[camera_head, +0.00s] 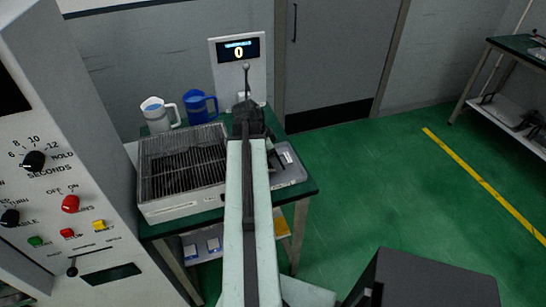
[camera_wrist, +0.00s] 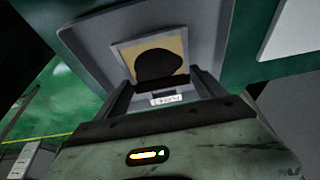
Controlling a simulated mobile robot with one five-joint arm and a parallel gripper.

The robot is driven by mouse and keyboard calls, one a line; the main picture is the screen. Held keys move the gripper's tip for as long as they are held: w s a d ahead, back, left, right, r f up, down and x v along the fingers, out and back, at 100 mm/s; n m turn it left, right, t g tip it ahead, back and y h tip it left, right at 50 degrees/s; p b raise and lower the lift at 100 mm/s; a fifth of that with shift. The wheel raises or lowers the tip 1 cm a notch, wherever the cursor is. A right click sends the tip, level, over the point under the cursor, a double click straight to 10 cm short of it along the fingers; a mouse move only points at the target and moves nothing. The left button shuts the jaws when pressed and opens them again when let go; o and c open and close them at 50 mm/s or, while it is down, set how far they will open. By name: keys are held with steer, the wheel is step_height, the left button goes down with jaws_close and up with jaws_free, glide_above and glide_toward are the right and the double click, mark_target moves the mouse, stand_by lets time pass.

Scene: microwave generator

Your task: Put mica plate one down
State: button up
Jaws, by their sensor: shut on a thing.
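Mica plate one is a tan square plate with a large dark patch (camera_wrist: 126,51) in the wrist view. It shows between and just beyond the fingers of my gripper (camera_wrist: 163,84), which is shut on it. In the head view the grey tray (camera_head: 291,172) lies on the green table (camera_head: 309,187), partly behind my arm. The plate is hidden there.
A metal rack box (camera_head: 165,209) fills the table's left side. A white jug (camera_head: 158,123) and a blue jug (camera_head: 200,106) stand behind it. A display reading 0 (camera_head: 238,50) is at the back. A control cabinet (camera_head: 50,120) stands left.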

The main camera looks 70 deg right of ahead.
steer(key=shift+f, duration=0.25)
steer(key=o, duration=1.5)
steer(key=shift+r, duration=0.1)
steer(key=shift+o, duration=0.2)
steer(key=shift+r+p, duration=0.45)
steer(key=shift+r, duration=0.05)
steer(key=p+v, duration=1.1)
steer(key=v, duration=0.1)
